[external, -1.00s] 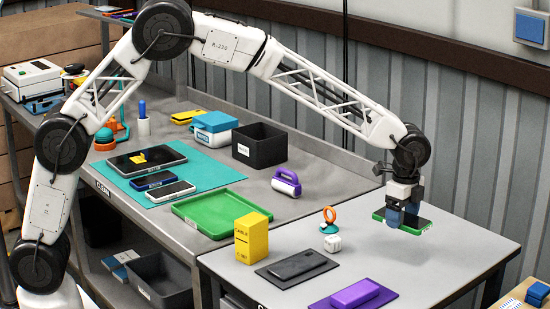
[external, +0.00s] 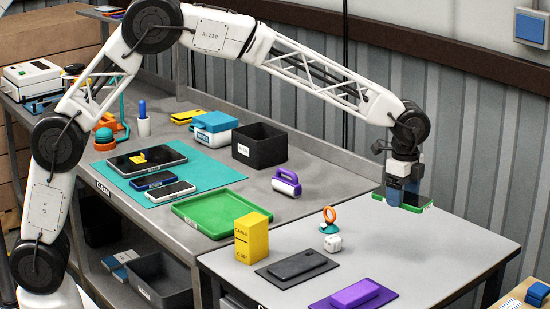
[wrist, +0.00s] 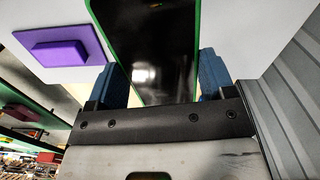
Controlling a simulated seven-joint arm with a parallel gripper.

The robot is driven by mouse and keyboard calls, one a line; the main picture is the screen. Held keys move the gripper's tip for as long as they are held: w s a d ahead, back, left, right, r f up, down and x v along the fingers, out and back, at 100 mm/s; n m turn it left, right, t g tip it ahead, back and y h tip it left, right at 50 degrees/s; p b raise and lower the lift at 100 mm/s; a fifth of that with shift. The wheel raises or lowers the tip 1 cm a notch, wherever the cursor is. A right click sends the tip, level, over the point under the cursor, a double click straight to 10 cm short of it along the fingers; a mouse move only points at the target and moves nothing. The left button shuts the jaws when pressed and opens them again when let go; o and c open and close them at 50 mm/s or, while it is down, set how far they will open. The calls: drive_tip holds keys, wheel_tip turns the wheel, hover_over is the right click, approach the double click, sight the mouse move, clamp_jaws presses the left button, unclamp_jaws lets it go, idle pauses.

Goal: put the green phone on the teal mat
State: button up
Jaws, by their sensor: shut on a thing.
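My gripper (external: 404,194) is shut on the green phone (external: 418,207) and holds it above the right-hand light table. In the wrist view the phone (wrist: 150,45) shows a dark glossy face with green edges, between the two blue fingers. The teal mat (external: 215,165) lies on the grey workbench at the left, well away from my gripper. A large black tablet (external: 165,157), a blue phone (external: 153,180) and a white-edged phone (external: 172,189) lie on the mat.
A green tray (external: 222,212), a purple-handled roller (external: 287,183) and a black bin (external: 259,144) stand between my gripper and the mat.

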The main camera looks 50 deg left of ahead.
drive_tip(key=s+a+r+n, duration=0.15)
drive_tip(key=a+n, duration=0.85)
drive_tip(key=a, duration=1.3)
drive_tip(key=s+a+f+n, duration=0.1)
drive_tip(key=s+a+n, duration=0.2)
drive_tip(key=a+n, duration=1.25)
drive_tip(key=s+a+n, duration=0.3)
drive_tip(key=s+a, duration=0.3)
drive_tip(key=a, duration=0.4)
drive_tip(key=s+a+n, duration=0.3)
drive_tip(key=s+a, duration=0.3)
drive_tip(key=a, duration=0.4)
drive_tip(key=s+a+n, duration=0.3)
drive_tip(key=s+a, duration=0.3)
drive_tip(key=a, duration=0.3)
drive_tip(key=f, duration=1)
drive_tip(key=shift+w+a+f, duration=0.1)
drive_tip(key=shift+a+f, duration=0.1)
drive_tip(key=shift+a, duration=0.05)
hover_over(210, 174)
drive_tip(key=shift+a+f, duration=0.1)
drive_tip(key=shift+f, duration=0.65)
